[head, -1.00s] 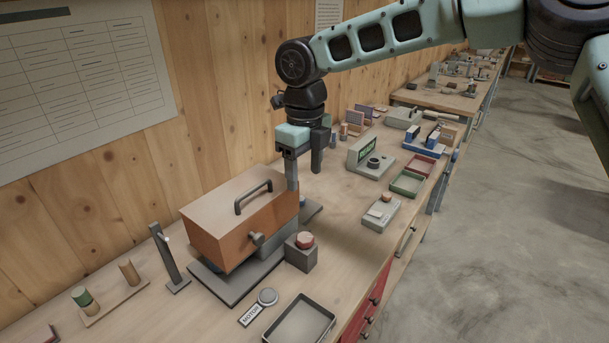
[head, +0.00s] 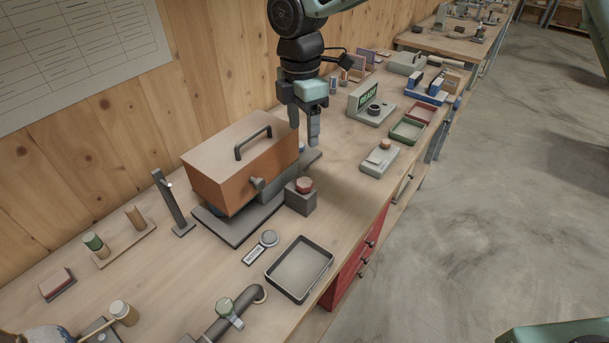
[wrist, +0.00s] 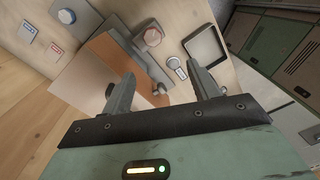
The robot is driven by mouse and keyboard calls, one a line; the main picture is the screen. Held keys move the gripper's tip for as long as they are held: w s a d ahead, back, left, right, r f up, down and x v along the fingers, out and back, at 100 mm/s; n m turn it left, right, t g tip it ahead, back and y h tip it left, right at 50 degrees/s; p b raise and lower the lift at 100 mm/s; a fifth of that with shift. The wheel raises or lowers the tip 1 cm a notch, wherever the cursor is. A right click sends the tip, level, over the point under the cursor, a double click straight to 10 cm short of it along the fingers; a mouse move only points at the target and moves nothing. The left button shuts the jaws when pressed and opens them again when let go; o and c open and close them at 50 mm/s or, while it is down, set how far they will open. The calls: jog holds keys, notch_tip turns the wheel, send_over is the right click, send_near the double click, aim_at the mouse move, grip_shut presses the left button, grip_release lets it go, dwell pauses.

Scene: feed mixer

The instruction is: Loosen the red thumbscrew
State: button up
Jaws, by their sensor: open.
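The feed mixer is an orange box (head: 232,175) with a dark top handle, on a dark base plate. A round red cap (head: 305,184) sits on a grey block at its near right; it shows in the wrist view (wrist: 153,36). A small reddish-brown round part (wrist: 159,89) shows at the box's far end, between my fingers in the wrist view. I cannot tell for certain which is the red thumbscrew. My gripper (head: 304,133) is open and empty, pointing down above the box's far right end.
A grey knob (head: 257,184) sticks out of the box's front. A dark upright post (head: 172,203) stands left of it. A round grey button (head: 269,238) and an empty tray (head: 300,268) are in front. A READY display unit (head: 367,103) stands farther right.

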aim_at(304, 182)
jog(key=f+m+p, duration=0.2)
jog(key=f+m, duration=0.3)
jog(key=m, duration=0.3)
jog(key=f+m+p, duration=0.2)
jog(key=f+m, duration=0.3)
jog(key=m, duration=0.2)
jog(key=w+f+m+p, duration=0.1)
jog(key=f+m+p, duration=0.2)
jog(key=f+m, duration=0.2)
jog(key=shift+d+f+m+t, duration=0.1)
jog(key=shift+f+m+t, duration=0.1)
jog(key=shift+m, duration=0.7)
jog(key=shift+d+f+m+t, duration=0.1)
jog(key=shift+f+m, duration=0.1)
jog(key=shift+m, duration=0.7)
jog(key=c, duration=1)
